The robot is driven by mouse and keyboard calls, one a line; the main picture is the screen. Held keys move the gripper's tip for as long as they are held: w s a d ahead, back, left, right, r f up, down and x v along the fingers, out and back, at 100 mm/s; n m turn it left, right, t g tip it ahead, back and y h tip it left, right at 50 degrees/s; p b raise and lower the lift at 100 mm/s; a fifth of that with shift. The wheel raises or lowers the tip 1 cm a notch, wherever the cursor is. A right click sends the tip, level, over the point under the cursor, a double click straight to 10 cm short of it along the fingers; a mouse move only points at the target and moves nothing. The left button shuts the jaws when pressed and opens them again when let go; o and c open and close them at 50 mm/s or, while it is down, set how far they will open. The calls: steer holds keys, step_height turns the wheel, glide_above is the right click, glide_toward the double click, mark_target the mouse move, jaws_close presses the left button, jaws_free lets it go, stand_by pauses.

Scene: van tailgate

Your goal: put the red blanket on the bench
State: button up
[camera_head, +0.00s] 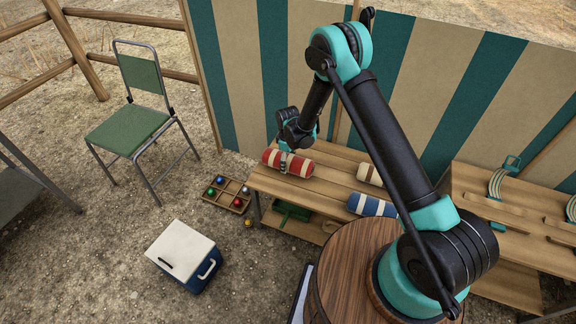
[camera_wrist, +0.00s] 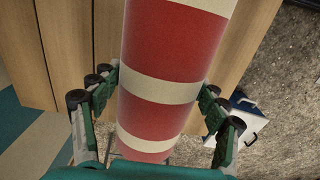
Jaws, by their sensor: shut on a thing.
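The red blanket (camera_head: 290,163) is a red roll with cream bands. It lies at the left end of the slatted wooden bench (camera_head: 333,179) in the head view. My gripper (camera_head: 286,160) is above it with its fingers around the roll. In the wrist view the red blanket (camera_wrist: 165,75) runs up the middle, between the fingers of my gripper (camera_wrist: 155,120), which are shut on it from both sides. The bench planks (camera_wrist: 75,50) show beneath the roll. I cannot tell whether the roll presses on the planks or hangs just above them.
A cream roll (camera_head: 370,175) and a blue and white roll (camera_head: 372,205) lie further right on the bench. A wooden barrel (camera_head: 335,262) stands in front. A cooler (camera_head: 186,256), a tray of coloured balls (camera_head: 227,194) and a green chair (camera_head: 130,128) stand on the gravel to the left.

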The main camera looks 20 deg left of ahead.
steer(key=shift+f, duration=1.15)
steer(key=shift+f, duration=0.1)
steer(key=o, duration=1.5)
steer(key=shift+c, duration=0.2)
